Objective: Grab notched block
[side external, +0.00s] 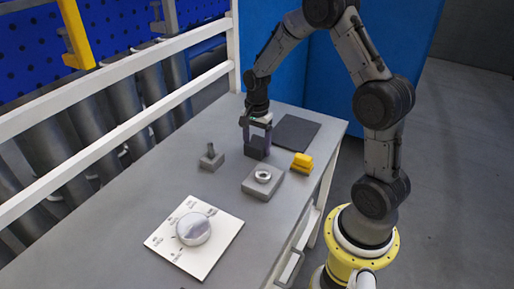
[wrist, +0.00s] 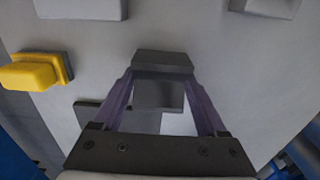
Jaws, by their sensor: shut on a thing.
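A dark grey block (side external: 256,154), which I take for the notched block, is at the far part of the grey table. My gripper (side external: 257,139) points down over it, with its purple fingers on either side. In the wrist view the dark block (wrist: 164,58) sits between the fingertips of my gripper (wrist: 162,74), which is shut on it. Its stepped outline shows there, but the fingers hide its sides. I cannot tell whether it rests on the table or is slightly raised.
A yellow stepped block (side external: 301,165) is right of the dark block. A grey block with a ring (side external: 263,181) is in front, and a grey block with a peg (side external: 210,158) is left. A dark flat mat (side external: 296,132) lies behind; a white dial panel (side external: 214,246) lies nearer.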

